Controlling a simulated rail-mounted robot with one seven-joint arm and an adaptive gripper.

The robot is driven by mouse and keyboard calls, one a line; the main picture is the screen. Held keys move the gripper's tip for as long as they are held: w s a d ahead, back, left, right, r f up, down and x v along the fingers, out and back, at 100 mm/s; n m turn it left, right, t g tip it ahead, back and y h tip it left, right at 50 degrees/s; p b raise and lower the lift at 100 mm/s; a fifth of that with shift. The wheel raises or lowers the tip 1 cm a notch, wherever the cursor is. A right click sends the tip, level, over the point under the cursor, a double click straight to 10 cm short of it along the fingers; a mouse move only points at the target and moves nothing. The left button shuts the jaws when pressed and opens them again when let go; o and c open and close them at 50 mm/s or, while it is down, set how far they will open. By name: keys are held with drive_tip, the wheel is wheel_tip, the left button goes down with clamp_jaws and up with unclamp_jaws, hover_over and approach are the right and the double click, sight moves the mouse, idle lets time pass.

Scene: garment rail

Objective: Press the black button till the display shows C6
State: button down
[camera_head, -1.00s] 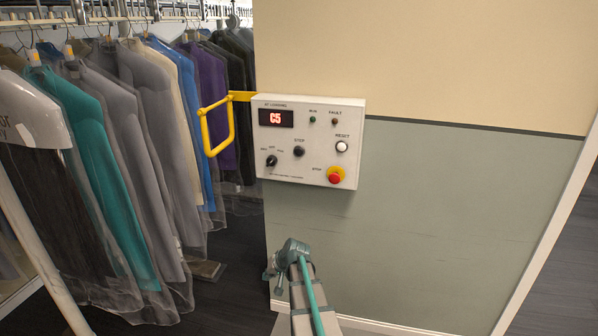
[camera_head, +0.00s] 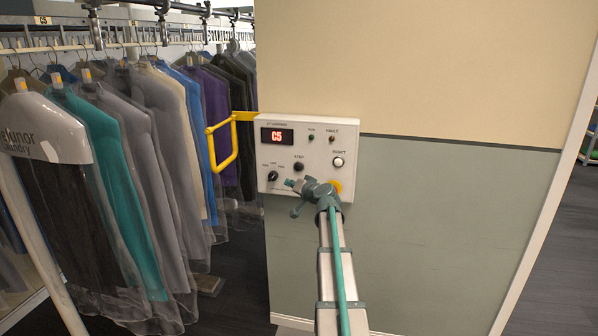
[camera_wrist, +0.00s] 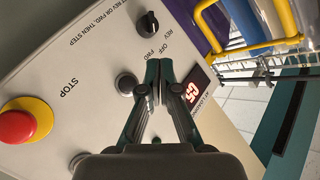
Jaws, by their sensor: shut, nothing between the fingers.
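The white control box (camera_head: 325,145) on the wall carries a red-lit display (camera_head: 277,136) reading C5; the display also shows in the wrist view (camera_wrist: 197,95). The round black button (camera_head: 299,167) labelled STEP sits below the display; it also shows in the wrist view (camera_wrist: 125,84), just left of my fingers. My gripper (camera_head: 291,183) is shut and empty in front of the box's lower part. In the wrist view, its fingertips (camera_wrist: 159,64) are beside the button; I cannot tell their distance from the panel.
A black selector knob (camera_head: 273,176) is left of the button. The white RESET button (camera_head: 338,162) is to its right. The yellow-ringed red STOP button (camera_wrist: 18,126) is partly hidden by my gripper in the head view. A yellow bar handle (camera_head: 223,146) and bagged garments (camera_head: 120,170) are left.

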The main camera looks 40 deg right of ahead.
sight(299, 167)
drive_tip(key=shift+d+r+h, duration=0.3)
drive_tip(key=shift+r, duration=0.05)
drive_tip(key=shift+w+d, duration=0.1)
drive_tip(key=shift+w, duration=0.05)
drive_tip(key=shift+w+d, duration=0.85)
drive_tip(key=shift+d, duration=0.3)
drive_tip(key=shift+w+d, duration=0.9)
drive_tip(key=shift+d, duration=0.2)
drive_tip(key=shift+w+d, duration=0.85)
drive_tip(key=shift+d, duration=0.3)
